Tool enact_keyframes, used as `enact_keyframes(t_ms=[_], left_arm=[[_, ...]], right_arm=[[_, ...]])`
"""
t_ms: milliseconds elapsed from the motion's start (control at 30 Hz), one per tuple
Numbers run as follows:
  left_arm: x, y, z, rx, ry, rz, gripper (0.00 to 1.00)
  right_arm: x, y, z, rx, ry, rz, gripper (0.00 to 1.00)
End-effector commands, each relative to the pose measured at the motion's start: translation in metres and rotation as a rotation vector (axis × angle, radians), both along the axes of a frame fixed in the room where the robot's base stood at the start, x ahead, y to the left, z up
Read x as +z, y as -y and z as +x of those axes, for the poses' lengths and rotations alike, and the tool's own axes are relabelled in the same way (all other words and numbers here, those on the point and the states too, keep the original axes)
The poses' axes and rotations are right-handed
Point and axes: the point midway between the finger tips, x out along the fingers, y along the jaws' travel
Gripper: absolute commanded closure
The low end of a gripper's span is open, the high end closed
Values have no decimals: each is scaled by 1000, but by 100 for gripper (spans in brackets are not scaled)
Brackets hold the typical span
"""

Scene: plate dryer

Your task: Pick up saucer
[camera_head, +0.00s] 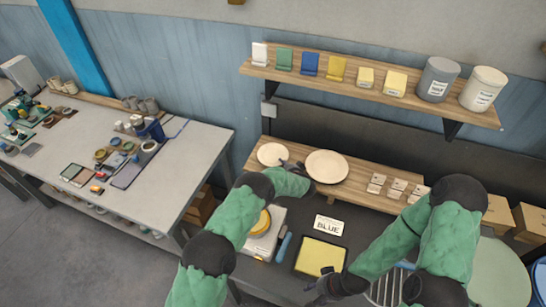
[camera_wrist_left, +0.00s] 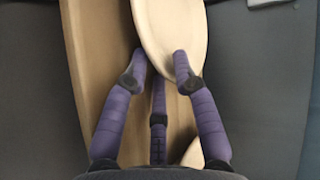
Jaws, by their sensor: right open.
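The saucer (camera_head: 272,154), a small cream plate, lies at the left end of a wooden shelf board (camera_head: 375,175). A larger cream plate (camera_head: 327,166) lies to its right. My left gripper (camera_head: 286,163) is at the saucer's right side, between the two plates. In the left wrist view its fingers (camera_wrist_left: 158,68) are spread apart. A pale plate, seemingly the saucer (camera_wrist_left: 170,25), reaches between them, with the right fingertip over its rim. I cannot tell whether they touch. My right gripper (camera_head: 325,287) is open and low, by the yellow pad's lower edge.
Small wooden-looking holders (camera_head: 397,188) stand right of the large plate. An upper shelf (camera_head: 365,92) carries coloured cards and two canisters. A cluttered table (camera_head: 190,160) stands left.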

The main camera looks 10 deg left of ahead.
Motion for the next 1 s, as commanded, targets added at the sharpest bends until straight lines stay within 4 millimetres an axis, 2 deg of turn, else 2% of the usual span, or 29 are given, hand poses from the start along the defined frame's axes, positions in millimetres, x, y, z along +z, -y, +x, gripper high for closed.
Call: enact_keyframes(t_ms=[233,267,333,367,833,1000], left_arm=[[0,-1,2,0,1,1,72],[0,-1,1,0,1,1,78],[0,0,1,0,1,1,98],[0,-1,1,0,1,1,100],[0,0,1,0,0,0,100],[7,-1,2,0,1,1,100]], right_arm=[[0,0,0,0,0,0,51],[0,0,0,0,0,0,51],[0,0,0,0,0,0,51],[0,0,0,0,0,0,51],[0,0,0,0,0,0,51],[-1,0,0,0,0,0,51]])
